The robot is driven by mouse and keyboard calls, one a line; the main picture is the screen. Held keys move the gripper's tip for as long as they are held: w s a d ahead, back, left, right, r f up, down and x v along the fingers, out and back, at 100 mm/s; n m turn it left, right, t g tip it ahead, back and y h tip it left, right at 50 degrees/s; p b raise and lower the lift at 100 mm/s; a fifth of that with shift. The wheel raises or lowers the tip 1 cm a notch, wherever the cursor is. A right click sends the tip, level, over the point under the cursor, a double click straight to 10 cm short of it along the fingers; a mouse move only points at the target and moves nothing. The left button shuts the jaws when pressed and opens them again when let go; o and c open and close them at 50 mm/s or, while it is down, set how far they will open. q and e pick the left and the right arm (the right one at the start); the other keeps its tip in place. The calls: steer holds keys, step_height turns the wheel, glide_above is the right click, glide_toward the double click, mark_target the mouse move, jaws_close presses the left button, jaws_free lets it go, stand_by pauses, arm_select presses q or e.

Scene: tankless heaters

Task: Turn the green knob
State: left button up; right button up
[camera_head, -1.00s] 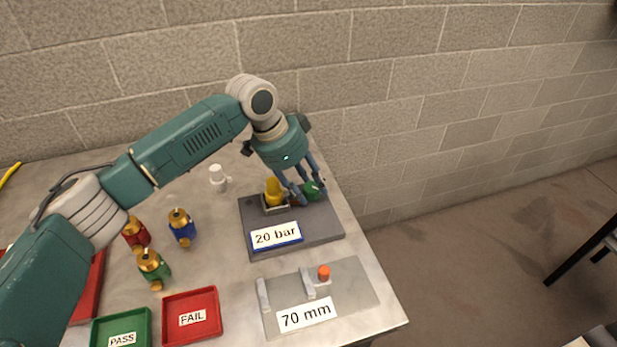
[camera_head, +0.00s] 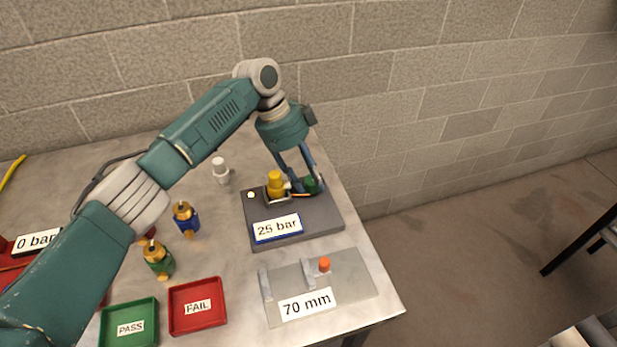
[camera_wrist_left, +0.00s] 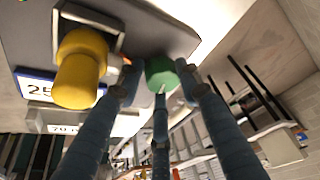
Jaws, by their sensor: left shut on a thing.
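The green knob (camera_head: 310,185) sits on the right of a dark grey block labelled 25 bar (camera_head: 328,222). My left gripper (camera_head: 302,186) comes down on it from above and is shut on it, with its blue fingers around it. In the left wrist view the green knob (camera_wrist_left: 161,74) lies between the fingertips (camera_wrist_left: 165,82). A yellow fitting (camera_head: 275,184) stands just left of the knob on the same block; it also shows in the left wrist view (camera_wrist_left: 82,68). My right gripper is not in view.
A 70 mm plate (camera_head: 350,276) with an orange knob (camera_head: 324,265) lies in front. The red FAIL tray (camera_head: 197,288) and green PASS tray (camera_head: 129,330) are at front left. A blue-gold fitting (camera_head: 185,218), a green-gold one (camera_head: 157,258) and a white piece (camera_head: 221,170) stand left.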

arm_select(q)
steer(key=shift+w+d+r, duration=0.2)
steer(key=shift+d+r, duration=0.05)
steer(key=shift+r, duration=0.15)
steer(key=o, duration=1)
steer(key=shift+o, duration=0.2)
steer(key=shift+d+f, duration=0.1)
steer(key=shift+f, duration=0.1)
steer(key=shift+s+f, duration=0.1)
steer(key=shift+a, duration=0.2)
